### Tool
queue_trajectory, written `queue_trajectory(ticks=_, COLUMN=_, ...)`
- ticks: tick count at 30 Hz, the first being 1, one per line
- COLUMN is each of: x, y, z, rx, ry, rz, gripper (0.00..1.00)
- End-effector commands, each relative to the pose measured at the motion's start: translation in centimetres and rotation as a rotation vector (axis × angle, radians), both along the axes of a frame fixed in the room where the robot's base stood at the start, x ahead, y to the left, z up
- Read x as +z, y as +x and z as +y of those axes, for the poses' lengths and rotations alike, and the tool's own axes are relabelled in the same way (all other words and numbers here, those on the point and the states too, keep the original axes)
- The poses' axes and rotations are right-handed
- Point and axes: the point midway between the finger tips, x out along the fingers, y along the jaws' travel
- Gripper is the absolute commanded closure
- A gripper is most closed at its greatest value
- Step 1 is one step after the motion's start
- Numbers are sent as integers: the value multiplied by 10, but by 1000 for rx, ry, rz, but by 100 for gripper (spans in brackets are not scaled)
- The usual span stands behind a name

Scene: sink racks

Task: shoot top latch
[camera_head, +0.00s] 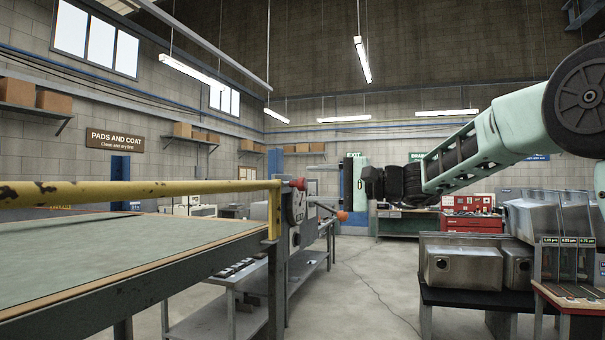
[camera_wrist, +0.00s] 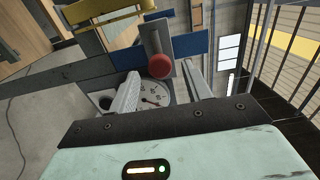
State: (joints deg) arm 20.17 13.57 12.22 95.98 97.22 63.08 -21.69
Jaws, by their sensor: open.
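A red ball knob (camera_head: 299,184) shows at the top of a grey control box (camera_head: 296,238) by the end of the table. In the wrist view the red knob (camera_wrist: 158,66) stands out in front of a grey plate. A round dial (camera_wrist: 155,94) lies below it. My gripper (camera_wrist: 160,70) is open, with one pale finger on each side of the knob and dial. I cannot tell whether a finger touches the knob. In the head view my gripper (camera_head: 318,187) is just right of the box. An orange-tipped lever (camera_head: 342,215) sticks out to the right, below my gripper.
A large table (camera_head: 110,250) with a yellow guard bar (camera_head: 130,192) fills the left. Steel sinks (camera_head: 464,267) on a dark bench stand at the right. A red tool chest (camera_head: 468,222) is behind. The floor between has free room.

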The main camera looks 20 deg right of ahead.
Motion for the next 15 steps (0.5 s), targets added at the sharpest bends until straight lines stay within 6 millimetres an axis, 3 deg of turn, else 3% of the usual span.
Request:
queue_trajectory(ticks=6, x=2, y=18, z=25, rx=1, ry=0, rz=1, gripper=51)
queue_trajectory(ticks=15, x=0, y=23, z=32, rx=-1, ry=0, rz=0, gripper=51)
